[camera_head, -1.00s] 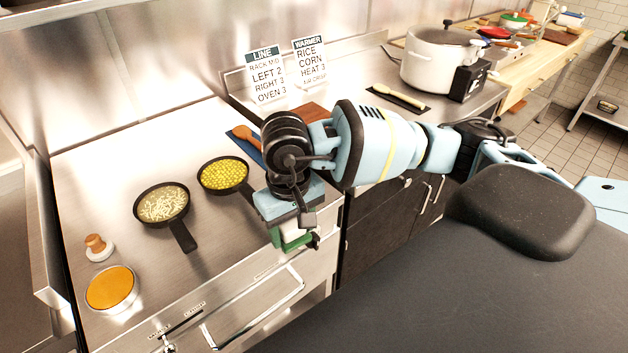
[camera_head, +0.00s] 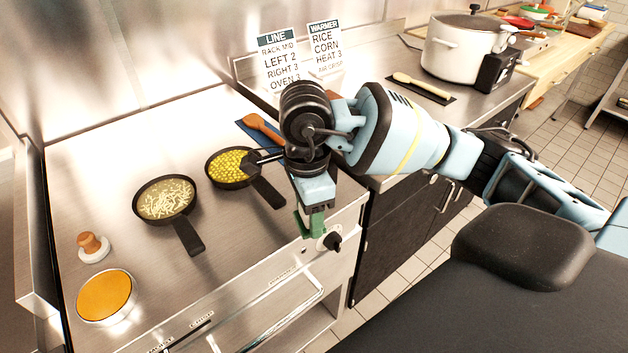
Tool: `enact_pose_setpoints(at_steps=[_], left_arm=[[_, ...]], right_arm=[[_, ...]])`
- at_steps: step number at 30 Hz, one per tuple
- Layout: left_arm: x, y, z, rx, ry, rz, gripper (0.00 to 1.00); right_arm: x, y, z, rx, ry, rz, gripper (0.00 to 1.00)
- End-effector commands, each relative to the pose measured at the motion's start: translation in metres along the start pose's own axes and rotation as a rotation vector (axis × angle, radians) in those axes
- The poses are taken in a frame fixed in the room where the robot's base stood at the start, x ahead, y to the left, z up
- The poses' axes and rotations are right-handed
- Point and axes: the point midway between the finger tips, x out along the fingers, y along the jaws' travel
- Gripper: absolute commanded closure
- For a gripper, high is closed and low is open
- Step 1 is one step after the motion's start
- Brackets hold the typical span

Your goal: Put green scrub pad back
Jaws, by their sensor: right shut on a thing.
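My right gripper (camera_head: 313,212) hangs at the front right edge of the steel counter, pointing down. It is shut on the green scrub pad (camera_head: 304,226), of which only a narrow green part shows below and beside the jaws. The pad is near the front face with a black knob (camera_head: 331,241); I cannot tell whether it touches anything there. My left gripper is out of view.
A pan of corn (camera_head: 232,166) and a pan of pale shreds (camera_head: 166,198) stand on the steel counter (camera_head: 215,270). A wooden-knobbed press (camera_head: 93,246) and an orange-topped round tin (camera_head: 106,296) are at left. A wooden spoon (camera_head: 262,127) lies on a blue mat behind my gripper.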

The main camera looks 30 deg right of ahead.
Motion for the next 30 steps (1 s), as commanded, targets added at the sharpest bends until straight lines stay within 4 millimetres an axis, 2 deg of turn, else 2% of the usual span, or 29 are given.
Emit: enact_pose_setpoints(at_steps=[1,6,13,18,25,30], left_arm=[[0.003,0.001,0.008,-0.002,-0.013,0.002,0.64],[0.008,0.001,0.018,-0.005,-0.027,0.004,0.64],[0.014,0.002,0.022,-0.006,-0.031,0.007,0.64],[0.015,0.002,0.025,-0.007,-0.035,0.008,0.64],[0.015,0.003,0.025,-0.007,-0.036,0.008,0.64],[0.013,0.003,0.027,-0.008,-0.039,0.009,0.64]], right_arm=[[0.005,-0.003,0.000,0.091,-0.001,0.004,0.66],[0.005,-0.012,-0.002,0.422,-0.004,-0.002,0.66],[0.003,-0.020,-0.005,0.746,-0.012,-0.009,0.66],[0.000,-0.022,-0.006,0.846,-0.015,-0.012,0.66],[-0.001,-0.025,-0.008,0.861,-0.015,-0.012,0.66],[0.002,-0.049,-0.021,0.865,-0.014,-0.011,0.66]])
